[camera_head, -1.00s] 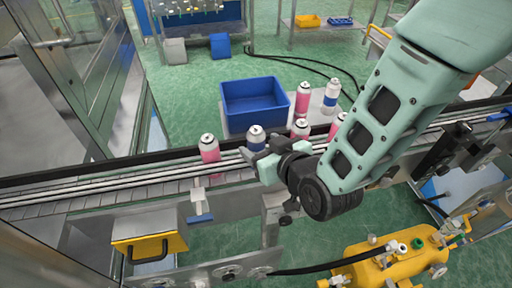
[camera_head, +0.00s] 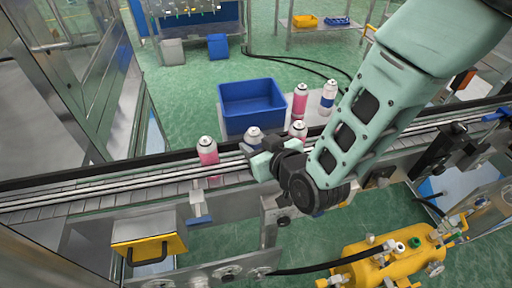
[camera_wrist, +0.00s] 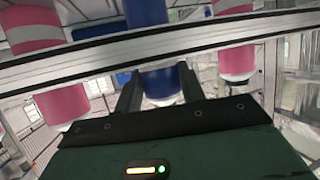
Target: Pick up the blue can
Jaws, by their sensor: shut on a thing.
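The blue can (camera_head: 254,137), white with a blue band, stands upright on the conveyor between pink cans. My gripper (camera_head: 258,152) is at its near side and hides its lower part in the head view. In the wrist view the blue can (camera_wrist: 160,84) is between the two fingers of my gripper (camera_wrist: 160,92), which are shut on it. A rail crosses in front of the can there. I cannot tell whether its base is off the belt.
A pink can (camera_head: 208,156) stands to the left and another (camera_head: 297,131) close to the right. The conveyor's rails (camera_head: 110,187) run along the line. Behind are an empty blue bin (camera_head: 252,122), a pink can (camera_head: 299,101) and another blue-banded can (camera_head: 328,98).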

